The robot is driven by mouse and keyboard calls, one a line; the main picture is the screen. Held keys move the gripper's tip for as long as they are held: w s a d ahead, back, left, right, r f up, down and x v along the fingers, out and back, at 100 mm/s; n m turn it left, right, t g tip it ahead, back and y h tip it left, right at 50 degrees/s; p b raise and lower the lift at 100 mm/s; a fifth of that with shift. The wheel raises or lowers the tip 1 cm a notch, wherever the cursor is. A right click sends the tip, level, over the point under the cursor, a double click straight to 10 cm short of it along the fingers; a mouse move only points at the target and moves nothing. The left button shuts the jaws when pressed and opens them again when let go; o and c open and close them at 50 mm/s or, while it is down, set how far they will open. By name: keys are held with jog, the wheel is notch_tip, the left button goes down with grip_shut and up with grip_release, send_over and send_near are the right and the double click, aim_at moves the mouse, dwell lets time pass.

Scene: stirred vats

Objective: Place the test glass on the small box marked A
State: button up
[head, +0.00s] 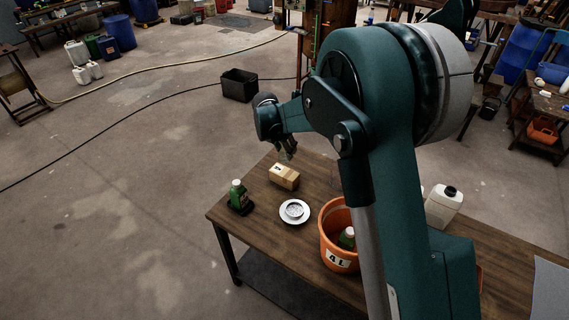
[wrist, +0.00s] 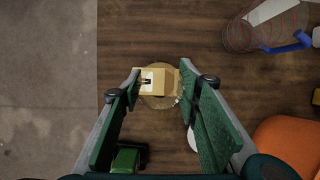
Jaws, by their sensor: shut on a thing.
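The small box (head: 284,178) is light wood-coloured and stands near the table's far left edge. A dark mark shows on it, and it also shows between my fingers in the wrist view (wrist: 150,76). The test glass (wrist: 160,101) is see-through with a round, yellowish outline, and lies between my fingertips, overlapping the box as seen from above. My gripper (head: 287,152) is shut on the glass, pointing down over the box; its fingers also show in the wrist view (wrist: 160,90). I cannot tell whether the glass touches the box. In the head view the glass is barely discernible.
A green bottle (head: 238,197) stands on a dark base near the left edge. A white dish (head: 294,211) lies in front of the box. An orange bucket (head: 334,243) holds a green bottle. A white jug (head: 443,207) stands right. A clear vessel with blue handle (wrist: 288,46) lies nearby.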

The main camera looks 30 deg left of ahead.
aim_at(281, 153)
jog(key=shift+f, duration=1.55)
jog(key=shift+f, duration=0.1)
jog(key=shift+f, duration=1.75)
jog(key=shift+f+b, duration=0.15)
jog(key=shift+b, duration=0.15)
jog(key=o, duration=0.9)
jog(key=shift+p+v, duration=0.4)
jog(key=shift+v, duration=5.75)
